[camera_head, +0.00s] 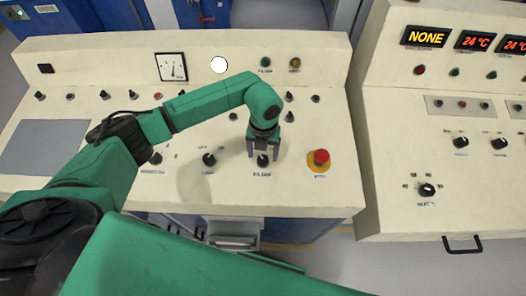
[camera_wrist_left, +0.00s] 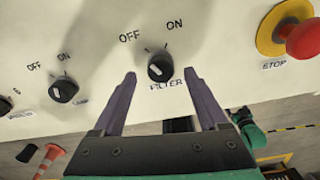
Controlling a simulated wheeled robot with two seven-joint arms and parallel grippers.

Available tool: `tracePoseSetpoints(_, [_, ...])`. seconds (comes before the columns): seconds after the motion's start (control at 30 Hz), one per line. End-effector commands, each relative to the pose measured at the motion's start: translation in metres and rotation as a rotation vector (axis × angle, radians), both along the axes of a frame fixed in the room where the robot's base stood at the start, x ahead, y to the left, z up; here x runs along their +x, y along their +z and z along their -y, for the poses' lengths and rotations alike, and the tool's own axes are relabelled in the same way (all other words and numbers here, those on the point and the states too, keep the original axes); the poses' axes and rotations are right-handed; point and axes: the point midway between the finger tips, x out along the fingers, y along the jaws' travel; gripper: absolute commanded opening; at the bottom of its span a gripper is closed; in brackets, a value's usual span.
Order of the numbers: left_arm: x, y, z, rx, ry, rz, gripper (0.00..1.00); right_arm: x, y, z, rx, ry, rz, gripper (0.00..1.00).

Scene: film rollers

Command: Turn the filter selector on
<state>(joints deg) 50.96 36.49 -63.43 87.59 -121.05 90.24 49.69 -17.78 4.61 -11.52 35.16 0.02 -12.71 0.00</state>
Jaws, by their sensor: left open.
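The filter selector (camera_wrist_left: 161,67) is a round black knob on the cream console, labelled FILTER below and OFF and ON above. A pale mark shows on its face; I cannot tell surely which word it points to. In the head view the selector (camera_head: 262,161) sits between my fingertips. My left gripper (camera_head: 263,154) is open and points down at the knob. In the left wrist view its two fingers (camera_wrist_left: 160,76) stand on either side of the knob, with gaps between. My right gripper is not in view.
A red stop button (camera_head: 321,157) on a yellow ring stands right of the selector. A similar OFF/ON knob (camera_head: 209,160) is to its left. Small switches line the panel behind. A second console (camera_head: 400,140) with displays stands at the right.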

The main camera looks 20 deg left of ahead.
Motion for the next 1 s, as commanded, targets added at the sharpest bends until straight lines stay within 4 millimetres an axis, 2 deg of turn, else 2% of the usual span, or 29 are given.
tracePoseSetpoints(0.1, [0.000,-0.017,0.000,-0.001,0.001,-0.003,0.76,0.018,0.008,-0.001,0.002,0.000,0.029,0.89])
tracePoseSetpoints(0.17, [0.000,-0.022,0.001,-0.002,0.000,-0.001,0.76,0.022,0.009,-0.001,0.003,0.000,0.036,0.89])
tracePoseSetpoints(0.4, [0.000,-0.026,0.000,-0.002,0.000,0.000,0.76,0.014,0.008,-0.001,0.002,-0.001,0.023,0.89])
tracePoseSetpoints(0.43, [0.000,-0.026,0.000,-0.002,0.000,0.000,0.72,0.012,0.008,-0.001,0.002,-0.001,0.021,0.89])
tracePoseSetpoints(0.57, [0.000,-0.025,0.000,-0.002,0.000,0.000,0.23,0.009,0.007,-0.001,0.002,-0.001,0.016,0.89])
tracePoseSetpoints(0.6, [0.000,-0.025,0.000,-0.002,0.000,0.000,0.07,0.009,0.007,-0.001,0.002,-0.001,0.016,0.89])
tracePoseSetpoints(0.63, [0.000,-0.025,0.000,-0.002,0.000,0.001,0.00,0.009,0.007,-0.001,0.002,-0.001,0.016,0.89])
tracePoseSetpoints(1.0, [0.001,-0.027,0.000,0.002,-0.044,0.003,0.00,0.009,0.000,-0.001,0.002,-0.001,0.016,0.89])
